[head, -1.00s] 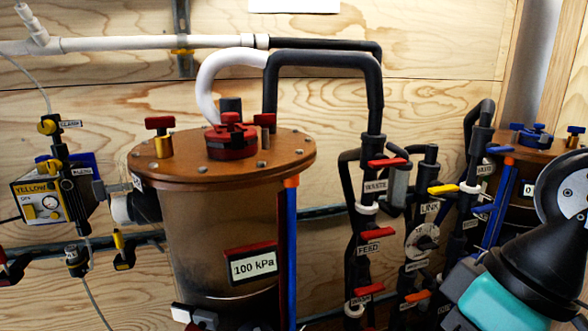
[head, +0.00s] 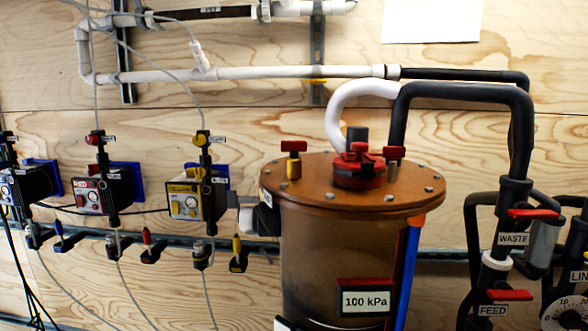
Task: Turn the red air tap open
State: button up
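A box labelled RED (head: 92,193) hangs on the plywood wall at the left in the head view. A small red knob (head: 97,137) sits on the black fitting above it, next to a small label too small to read. Below the box, a small black valve with an upright red handle (head: 147,236) sits on the grey rail. I cannot tell from the lettering which of these is the air tap. My gripper is not in view.
A yellow box (head: 184,201) and a blue-backed box (head: 25,186) flank the red one. A large brown tank (head: 330,250) with red fittings stands in the middle. Black pipes with red handles (head: 535,214) are at the right. Thin grey tubes hang near the boxes.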

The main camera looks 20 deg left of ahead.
aim_at(293, 147)
jog(key=k, duration=0.5)
jog(key=u, duration=1.95)
jog(key=i, duration=1)
jog(key=z, duration=1.45)
